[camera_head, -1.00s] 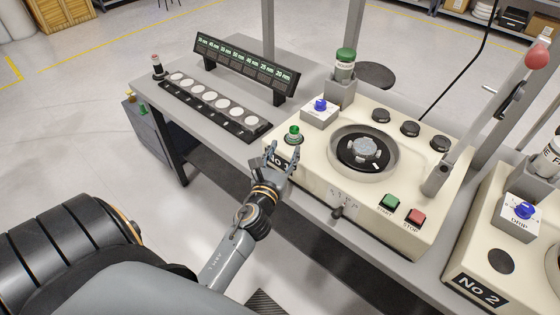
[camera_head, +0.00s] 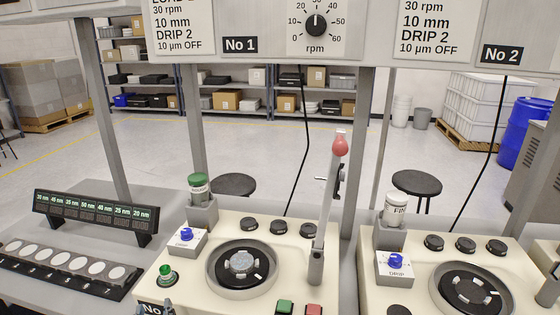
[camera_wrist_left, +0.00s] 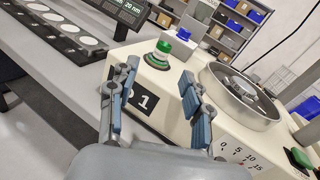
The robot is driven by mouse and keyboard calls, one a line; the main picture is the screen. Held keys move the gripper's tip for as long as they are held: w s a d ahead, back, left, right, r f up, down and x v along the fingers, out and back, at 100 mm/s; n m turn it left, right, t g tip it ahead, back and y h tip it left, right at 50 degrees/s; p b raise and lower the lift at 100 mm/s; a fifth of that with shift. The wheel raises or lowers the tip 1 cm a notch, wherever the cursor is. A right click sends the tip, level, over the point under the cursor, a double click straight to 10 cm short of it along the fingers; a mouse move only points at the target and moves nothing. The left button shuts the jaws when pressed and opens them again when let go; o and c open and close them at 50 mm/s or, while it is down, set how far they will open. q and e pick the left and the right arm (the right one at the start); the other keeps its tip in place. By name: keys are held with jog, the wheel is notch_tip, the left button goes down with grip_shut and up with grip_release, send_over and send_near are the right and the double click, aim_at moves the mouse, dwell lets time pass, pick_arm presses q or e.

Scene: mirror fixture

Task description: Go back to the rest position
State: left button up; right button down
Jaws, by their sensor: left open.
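My left gripper (camera_wrist_left: 157,78) is open in the left wrist view, its two fingers apart with nothing between them. It is in front of the left front corner of the cream No 1 machine (camera_wrist_left: 140,58), by the No 1 label. A green button (camera_wrist_left: 163,46) sits on that machine just beyond the fingertips; in the head view the button (camera_head: 165,272) is at the machine's left front corner. Only the tips of my left gripper (camera_head: 158,308) show at the bottom edge of the head view. My right gripper is not in view.
The No 1 machine's round turntable (camera_head: 242,266) and red-knobbed lever (camera_head: 340,147) stand to the right. The No 2 machine (camera_head: 382,299) is farther right. A strip of white discs (camera_head: 58,259) and a dark size display (camera_head: 92,213) are at left.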

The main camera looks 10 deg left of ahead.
pick_arm(q)
jog(key=s+d+f+n+g, duration=0.1)
jog(key=s+f+n+g, duration=0.3)
jog(key=n, duration=0.5)
jog(key=s+d+f+n+g, duration=0.1)
jog(key=s+f+n+g, duration=0.3)
jog(key=n, duration=0.6)
jog(key=s+d+f+n+g+h, duration=0.3)
jog(key=s+d+n+g+h, duration=0.25)
jog(key=s+d+n, duration=0.7)
notch_tip(320, 180, down, 24)
jog(key=s+a+m, duration=0.2)
jog(key=m, duration=0.1)
jog(key=s+a+f+g, duration=0.2)
jog(key=s+a+f, duration=0.1)
jog(key=s+f, duration=1.4)
jog(key=shift+s+f, duration=0.3)
jog(key=shift+f, duration=0.05)
jog(key=shift+h, duration=0.25)
